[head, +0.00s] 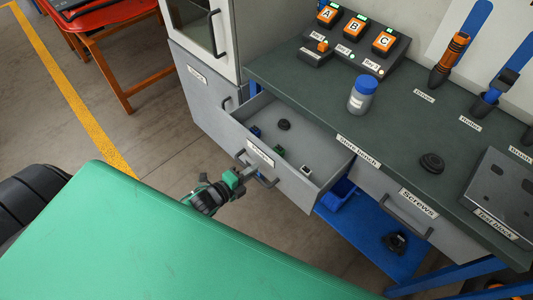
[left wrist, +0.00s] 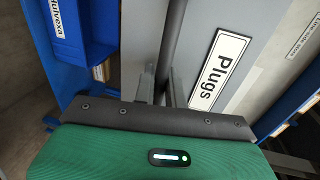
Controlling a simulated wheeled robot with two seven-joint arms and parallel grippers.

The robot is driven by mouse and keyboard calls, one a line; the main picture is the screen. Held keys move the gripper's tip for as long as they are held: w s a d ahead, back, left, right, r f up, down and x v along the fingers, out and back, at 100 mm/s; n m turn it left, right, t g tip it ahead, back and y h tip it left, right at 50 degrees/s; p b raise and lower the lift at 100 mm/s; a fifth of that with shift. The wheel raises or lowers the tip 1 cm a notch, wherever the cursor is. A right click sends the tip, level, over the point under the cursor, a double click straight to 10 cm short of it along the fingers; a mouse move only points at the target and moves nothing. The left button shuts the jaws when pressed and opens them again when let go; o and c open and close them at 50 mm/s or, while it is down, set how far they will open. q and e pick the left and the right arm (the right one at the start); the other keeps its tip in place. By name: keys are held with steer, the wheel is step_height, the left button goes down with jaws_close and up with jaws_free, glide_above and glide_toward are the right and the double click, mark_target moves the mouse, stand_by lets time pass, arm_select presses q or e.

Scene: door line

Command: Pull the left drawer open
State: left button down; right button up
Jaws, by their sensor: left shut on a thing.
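The left drawer (head: 295,188) stands well open under the green-topped bench, and its inside shows. Its front carries a label (head: 260,153) that reads "Plugs" in the left wrist view (left wrist: 217,68). Its dark bar handle (head: 267,183) also shows in the left wrist view (left wrist: 173,35). My left gripper (head: 248,174) is at the handle, with its fingers (left wrist: 160,88) on either side of the bar and shut on it. My right gripper is not in view.
The "Screws" drawer (head: 392,208) to the right is shut. A blue shelf (head: 360,238) with a blue bin (head: 337,193) lies below. A grey cabinet (head: 200,95) stands left of the drawer. A blue-capped jar (head: 361,96) stands on the bench. Floor is clear left of the drawer.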

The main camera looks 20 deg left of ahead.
arm_select(q)
steer(key=f+p+v, duration=0.1)
steer(key=v, duration=0.7)
steer(key=shift+s+f, duration=0.3)
steer(key=shift+s, duration=0.1)
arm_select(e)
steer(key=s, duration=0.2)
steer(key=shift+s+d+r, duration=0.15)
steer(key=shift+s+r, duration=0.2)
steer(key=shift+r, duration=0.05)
arm_select(q)
steer(key=shift+a, duration=0.1)
steer(key=c, duration=1.6)
jaws_free()
steer(key=shift+o, duration=0.2)
steer(key=b+v, duration=0.1)
steer(key=v, duration=1.2)
steer(key=shift+s, duration=0.35)
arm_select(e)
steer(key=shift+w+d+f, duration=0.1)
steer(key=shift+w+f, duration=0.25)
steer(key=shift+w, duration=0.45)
arm_select(q)
steer(key=shift+a+r, duration=0.1)
